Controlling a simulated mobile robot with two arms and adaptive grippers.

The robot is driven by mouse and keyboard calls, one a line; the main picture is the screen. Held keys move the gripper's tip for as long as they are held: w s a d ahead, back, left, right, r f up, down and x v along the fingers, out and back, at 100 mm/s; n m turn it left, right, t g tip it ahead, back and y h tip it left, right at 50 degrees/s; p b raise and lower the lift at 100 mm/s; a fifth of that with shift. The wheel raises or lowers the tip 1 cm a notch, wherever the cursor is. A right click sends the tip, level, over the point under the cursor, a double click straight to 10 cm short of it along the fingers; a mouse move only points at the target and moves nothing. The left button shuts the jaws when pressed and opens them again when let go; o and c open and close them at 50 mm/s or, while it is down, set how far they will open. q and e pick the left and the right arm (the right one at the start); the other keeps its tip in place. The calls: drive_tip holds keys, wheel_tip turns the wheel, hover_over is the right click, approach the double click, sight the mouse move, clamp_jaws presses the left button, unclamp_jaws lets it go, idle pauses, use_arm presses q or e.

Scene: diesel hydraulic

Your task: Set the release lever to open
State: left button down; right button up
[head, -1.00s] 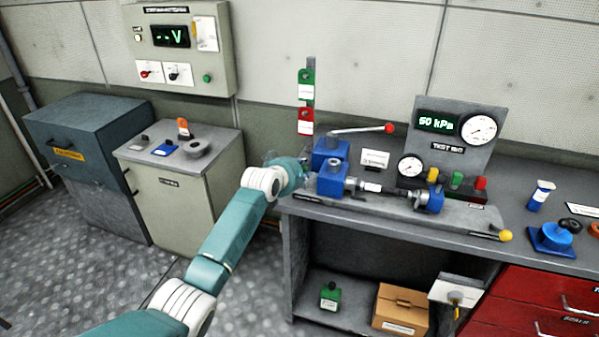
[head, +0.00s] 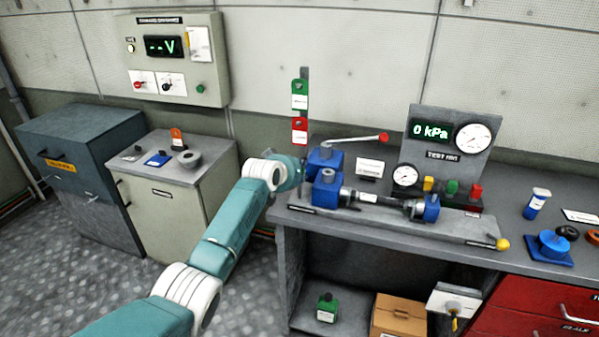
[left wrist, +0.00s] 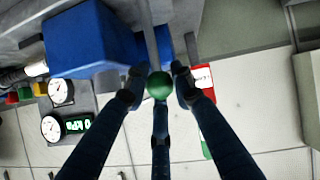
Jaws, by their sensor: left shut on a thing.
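The release lever shows in the left wrist view as a green ball knob (left wrist: 160,86) on a grey rod. My left gripper (left wrist: 160,80) has its fingers closed around this knob, beside a large blue block (left wrist: 88,38). In the head view my left gripper (head: 303,168) is at the left end of the test rig, by the blue blocks (head: 326,188). My own wrist hides most of the fingers and the lever there. The rig's display (head: 430,130) reads 0 kPa. My right gripper is not in view.
A long handle with a red knob (head: 383,137) reaches over the rig. A yellow knob (head: 502,244) stands at the bench's front edge. Red and green tags (head: 299,130) hang on the wall behind my gripper. A blue bottle (head: 537,204) stands to the right.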

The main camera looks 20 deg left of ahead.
use_arm(q)
drive_tip(key=shift+w+a+r, duration=0.15)
drive_tip(key=shift+w+r, duration=0.05)
drive_tip(key=shift+r, duration=0.45)
drive_tip(key=c, duration=1.5)
unclamp_jaws()
drive_tip(key=shift+w, duration=0.1)
drive_tip(key=shift+o, duration=0.2)
drive_tip(key=shift+f, duration=0.4)
drive_tip(key=shift+s+r, duration=0.3)
drive_tip(key=shift+s, duration=0.35)
drive_tip(key=v, duration=1)
drive_tip(key=shift+s+r, duration=0.2)
drive_tip(key=shift+s, duration=0.1)
drive_tip(key=shift+a, duration=0.1)
